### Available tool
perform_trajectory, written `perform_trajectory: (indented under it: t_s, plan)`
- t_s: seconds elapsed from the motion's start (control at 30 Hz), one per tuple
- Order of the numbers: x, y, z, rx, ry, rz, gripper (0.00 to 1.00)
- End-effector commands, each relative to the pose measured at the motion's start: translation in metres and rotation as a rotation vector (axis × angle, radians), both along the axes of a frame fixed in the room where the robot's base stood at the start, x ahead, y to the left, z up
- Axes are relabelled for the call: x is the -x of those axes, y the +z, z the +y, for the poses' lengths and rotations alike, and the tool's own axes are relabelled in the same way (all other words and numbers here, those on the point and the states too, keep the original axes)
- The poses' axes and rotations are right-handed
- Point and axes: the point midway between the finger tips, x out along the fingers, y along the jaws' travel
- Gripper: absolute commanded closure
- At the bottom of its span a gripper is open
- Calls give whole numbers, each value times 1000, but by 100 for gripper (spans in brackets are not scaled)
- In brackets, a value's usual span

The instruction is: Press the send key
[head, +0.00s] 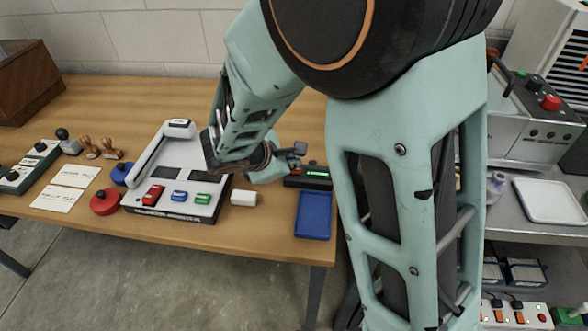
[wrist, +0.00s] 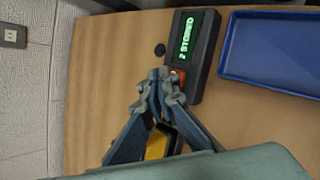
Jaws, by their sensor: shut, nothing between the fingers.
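A small dark box with a green lit display (head: 319,172) stands on the wooden table; in the wrist view the display (wrist: 187,36) seems to read "2 STORED". An orange key (wrist: 179,77) sits at the box's near end, partly hidden by my fingertips. My gripper (wrist: 160,76) is shut and empty, right beside that key; I cannot tell whether it touches. In the head view my gripper (head: 300,149) is above the box's left end. A white scanner-like device (head: 180,150) carries red (head: 153,195), blue (head: 179,197) and green (head: 203,200) keys. No send label is legible.
A blue tray (head: 313,214) lies in front of the display box. A white block (head: 243,198) lies between tray and white device. Red (head: 105,202) and blue round objects, stamps and cards (head: 60,198) lie at left. A grey machine (head: 530,120) stands at right.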

Motion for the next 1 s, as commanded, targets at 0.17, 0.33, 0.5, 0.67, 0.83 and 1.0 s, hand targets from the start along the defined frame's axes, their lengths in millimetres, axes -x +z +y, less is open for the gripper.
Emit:
perform_trajectory:
  t_s: [0.17, 0.33, 0.5, 0.67, 0.83, 1.0]
  plan:
    - [0, 1, 0, 0, 0, 0, 100]
    - [0, 0, 0, 0, 0, 0, 100]
    - [0, -2, 0, 0, 0, 0, 100]
    - [0, -4, 0, 0, 0, 0, 100]
    - [0, -6, 0, 0, 0, 0, 100]
    - [0, -8, 0, 0, 0, 0, 100]
